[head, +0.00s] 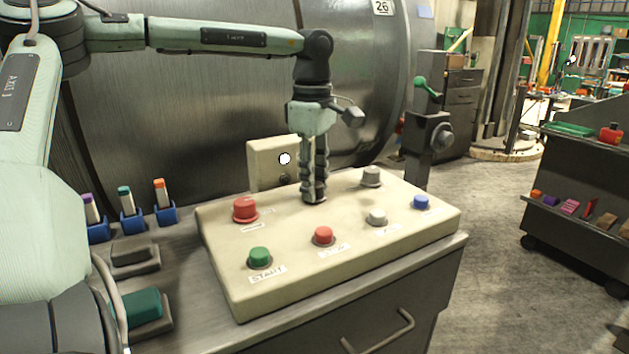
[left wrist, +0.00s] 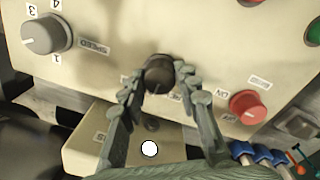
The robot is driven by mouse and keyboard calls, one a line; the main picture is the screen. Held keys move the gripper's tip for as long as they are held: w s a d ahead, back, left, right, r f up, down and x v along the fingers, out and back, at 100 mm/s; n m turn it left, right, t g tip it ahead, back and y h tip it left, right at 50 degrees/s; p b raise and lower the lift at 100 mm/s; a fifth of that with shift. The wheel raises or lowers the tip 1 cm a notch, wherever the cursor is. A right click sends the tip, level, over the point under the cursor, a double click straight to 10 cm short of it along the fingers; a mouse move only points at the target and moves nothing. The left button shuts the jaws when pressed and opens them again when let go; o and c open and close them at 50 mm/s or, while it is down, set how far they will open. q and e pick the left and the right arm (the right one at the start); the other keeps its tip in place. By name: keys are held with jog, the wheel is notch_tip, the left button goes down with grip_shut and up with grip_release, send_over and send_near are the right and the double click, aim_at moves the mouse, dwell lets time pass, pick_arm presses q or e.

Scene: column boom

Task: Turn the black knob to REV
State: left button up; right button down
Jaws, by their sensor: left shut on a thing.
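The black knob (left wrist: 159,74) sits on the cream control panel (left wrist: 110,65) in the left wrist view. My left gripper (left wrist: 160,88) has its two fingers on either side of the knob and is shut on it. In the head view my left gripper (head: 314,194) points straight down onto the panel (head: 275,235) and hides the knob. The labels by the knob are partly covered by the fingers, so I cannot read REV or the knob's setting. My right gripper is not in view.
Green (head: 260,257), red (head: 323,236), white (head: 377,216) and blue (head: 421,202) buttons line the front. A cream box (head: 268,160) stands behind.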

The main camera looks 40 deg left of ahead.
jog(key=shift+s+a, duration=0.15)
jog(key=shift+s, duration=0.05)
pick_arm(q)
jog(key=n+b, duration=0.1)
jog(key=n, duration=0.2)
jog(key=shift+n+b, duration=0.3)
jog(key=shift+b, duration=0.1)
jog(key=n+b, duration=0.1)
jog(key=n, duration=0.4)
jog(key=shift+b, duration=0.3)
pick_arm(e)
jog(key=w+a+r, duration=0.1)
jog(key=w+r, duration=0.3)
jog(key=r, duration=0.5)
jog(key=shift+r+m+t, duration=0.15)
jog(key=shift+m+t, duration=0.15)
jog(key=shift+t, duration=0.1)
pick_arm(q)
jog(key=shift+n, duration=0.3)
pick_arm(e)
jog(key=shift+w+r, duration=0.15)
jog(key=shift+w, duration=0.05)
pick_arm(q)
jog(key=o, duration=1.2)
jog(key=shift+c, duration=0.2)
notch_tip(320, 180, up, 12)
jog(key=shift+d, duration=0.25)
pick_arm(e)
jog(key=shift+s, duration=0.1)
